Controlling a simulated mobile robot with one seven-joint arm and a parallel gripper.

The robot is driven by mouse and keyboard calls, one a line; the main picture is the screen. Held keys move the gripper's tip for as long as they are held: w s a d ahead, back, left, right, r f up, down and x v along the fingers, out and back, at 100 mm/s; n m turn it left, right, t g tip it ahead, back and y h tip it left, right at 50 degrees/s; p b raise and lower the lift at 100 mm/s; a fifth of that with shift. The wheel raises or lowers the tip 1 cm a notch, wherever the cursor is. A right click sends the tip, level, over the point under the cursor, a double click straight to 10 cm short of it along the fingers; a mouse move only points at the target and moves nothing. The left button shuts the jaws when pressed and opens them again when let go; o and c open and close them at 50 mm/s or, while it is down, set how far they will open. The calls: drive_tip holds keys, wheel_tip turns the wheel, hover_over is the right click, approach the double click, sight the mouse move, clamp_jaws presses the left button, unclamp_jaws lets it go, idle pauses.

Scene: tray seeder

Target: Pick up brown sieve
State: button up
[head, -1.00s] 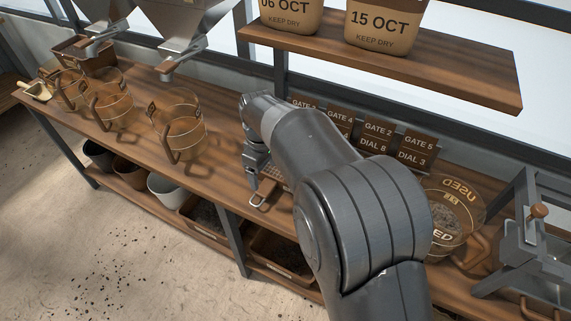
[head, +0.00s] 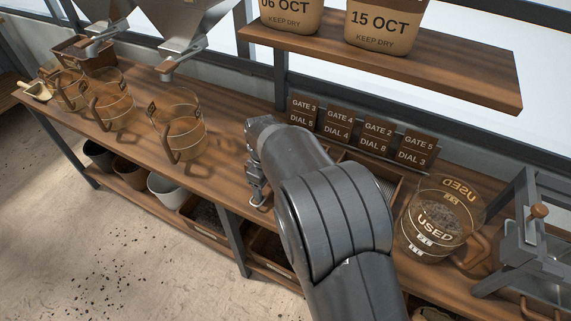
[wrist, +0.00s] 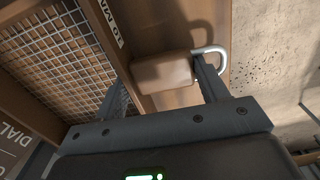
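The brown sieve (wrist: 128,76) has a brown wooden frame, a wire mesh (wrist: 60,50) and a partly cut-off label reading "10 M". Its brown block-shaped grip (wrist: 165,74) and a bent metal loop (wrist: 215,54) lie on the frame's right side in the wrist view. My gripper (wrist: 157,70) is open, with one finger over the mesh side and the other beside the loop. The grip shows between the fingers; I cannot tell whether they touch it. In the head view my gripper (head: 256,186) is at the bench's front edge, and my arm hides most of the sieve.
Gate and dial signs (head: 340,125) stand behind my arm. A "USED" jar (head: 440,220) and a metal device (head: 525,235) are to the right. A clear jug (head: 183,138) is left of my gripper. A shelf (head: 400,60) with dated bags overhangs the bench.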

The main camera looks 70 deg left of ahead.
drive_tip(key=c, duration=0.6)
